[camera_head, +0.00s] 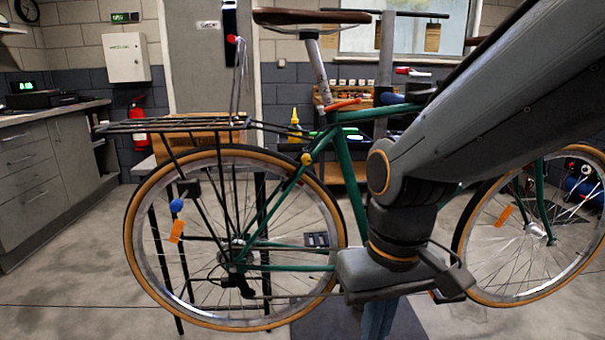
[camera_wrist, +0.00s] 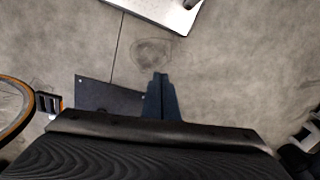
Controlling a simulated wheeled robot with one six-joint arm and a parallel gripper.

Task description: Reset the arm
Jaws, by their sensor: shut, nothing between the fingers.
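My arm reaches in from the upper right in the head view, in front of the green bicycle (camera_head: 345,165). My gripper (camera_head: 376,325) hangs at its end, pointing down toward the floor, with the blue fingers partly cut off by the lower edge. In the wrist view the blue fingers of my gripper (camera_wrist: 160,78) are together and empty, above the grey floor (camera_wrist: 225,70). My arm hides the middle of the bicycle and part of its front wheel (camera_head: 540,235).
The bicycle's rear wheel (camera_head: 160,290) stands left of my gripper. A dark mat (camera_wrist: 100,97) lies on the floor below. A grey cabinet (camera_head: 50,180) stands at the left, and a red fire extinguisher (camera_head: 137,125) is by the wall. Open floor shows at the front left.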

